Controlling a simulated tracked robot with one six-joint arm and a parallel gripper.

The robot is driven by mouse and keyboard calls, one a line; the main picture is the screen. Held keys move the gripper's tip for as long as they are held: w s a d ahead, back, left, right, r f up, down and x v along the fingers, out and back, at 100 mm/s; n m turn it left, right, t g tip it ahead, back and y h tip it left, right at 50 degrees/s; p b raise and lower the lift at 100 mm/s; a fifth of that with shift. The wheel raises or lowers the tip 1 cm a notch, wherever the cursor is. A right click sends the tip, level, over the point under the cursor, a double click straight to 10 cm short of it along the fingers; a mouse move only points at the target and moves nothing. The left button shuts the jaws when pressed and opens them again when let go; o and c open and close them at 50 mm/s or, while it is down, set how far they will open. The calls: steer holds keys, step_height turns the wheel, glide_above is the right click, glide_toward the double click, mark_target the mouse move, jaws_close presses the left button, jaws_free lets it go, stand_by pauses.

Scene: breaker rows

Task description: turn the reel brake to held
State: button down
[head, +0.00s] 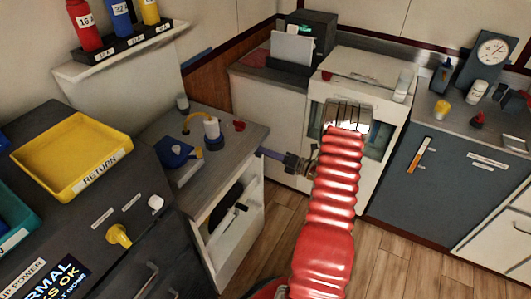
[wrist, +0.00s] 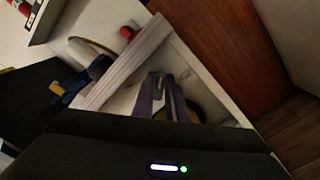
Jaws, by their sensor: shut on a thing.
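My gripper (head: 272,155) is at the end of my red ribbed arm, at the right front edge of the low grey-topped cabinet (head: 222,160). In the wrist view its two purple-grey fingers (wrist: 162,98) stand close together below the pale counter edge, in front of a whitish recess. They are shut on a small part there, apparently the reel brake, which they mostly hide. A yellow curved piece (wrist: 193,112) shows just behind them. The dark reel (head: 232,200) shows inside the cabinet's open front. The brake's setting cannot be read.
On the cabinet top are a blue object (head: 175,152), a white cylinder (head: 211,130) and a red knob (head: 239,126). A yellow RETURN tray (head: 72,160) lies on the dark console at left. Wooden floor (head: 283,215) is open in front of the cabinet.

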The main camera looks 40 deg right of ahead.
steer(key=shift+w+d+f+m, duration=0.1)
steer(key=shift+m, duration=1.15)
steer(key=shift+s+d+f+m, duration=0.1)
steer(key=shift+f+m, duration=0.05)
steer(key=shift+m, duration=1.05)
steer(key=shift+w+d+f+m, duration=0.1)
steer(key=shift+m, duration=1.15)
steer(key=c, duration=1.8)
jaws_free()
steer(key=shift+a, duration=0.1)
steer(key=shift+o, duration=0.2)
steer(key=v, duration=1.3)
steer(key=shift+s, duration=0.4)
